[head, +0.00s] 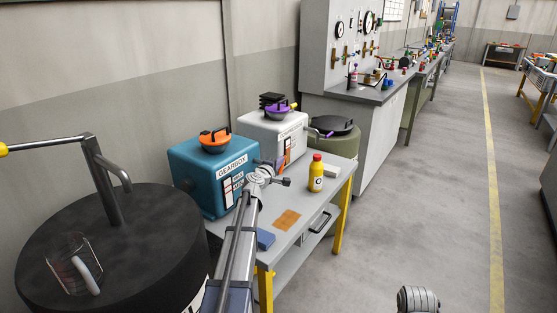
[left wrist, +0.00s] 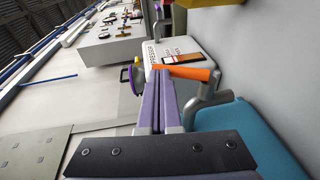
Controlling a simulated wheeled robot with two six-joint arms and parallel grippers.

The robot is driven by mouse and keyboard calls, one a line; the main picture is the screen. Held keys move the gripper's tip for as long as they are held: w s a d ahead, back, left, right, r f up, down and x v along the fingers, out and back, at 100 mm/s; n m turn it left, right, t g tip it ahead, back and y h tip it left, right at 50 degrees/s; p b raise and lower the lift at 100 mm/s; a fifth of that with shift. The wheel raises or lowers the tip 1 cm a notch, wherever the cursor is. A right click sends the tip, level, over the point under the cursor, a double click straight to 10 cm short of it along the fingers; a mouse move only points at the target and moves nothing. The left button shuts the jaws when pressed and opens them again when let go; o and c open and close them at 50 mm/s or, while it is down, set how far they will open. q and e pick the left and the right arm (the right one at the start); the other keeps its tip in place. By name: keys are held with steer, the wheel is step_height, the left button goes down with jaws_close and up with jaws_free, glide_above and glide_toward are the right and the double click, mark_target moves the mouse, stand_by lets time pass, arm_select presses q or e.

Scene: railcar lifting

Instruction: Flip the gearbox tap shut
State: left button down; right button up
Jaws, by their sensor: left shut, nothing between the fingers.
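The teal gearbox (head: 205,180) stands on the bench with its name label facing the aisle. In the left wrist view the gearbox (left wrist: 262,140) is at the lower right, with a grey tap pipe (left wrist: 214,98) and an orange tap lever (left wrist: 185,73) in front of it. My left gripper (head: 284,181) is at the gearbox's front right. Its purple fingers (left wrist: 160,72) are shut and empty. Their tips are right at the free end of the orange lever; whether they touch it is unclear. In the head view my arm partly hides the tap.
A white box (head: 270,130) stands behind the gearbox. A yellow bottle (head: 316,175), an orange patch (head: 287,220) and a blue block (head: 265,239) are on the bench (head: 312,207). A dark drum (head: 150,235) is at the left. The aisle floor (head: 425,190) is free at the right.

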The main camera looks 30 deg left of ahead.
arm_select(q)
steer(key=w+f+m+g+p, duration=0.1)
steer(key=w+f+g+p, duration=0.1)
steer(key=w+g+p, duration=0.4)
steer(key=g+p, duration=0.4)
steer(key=p, duration=0.3)
steer(key=shift+d+f+g, duration=0.25)
steer(key=shift+f+g, duration=0.05)
steer(key=shift+w, duration=0.15)
stand_by(0.5)
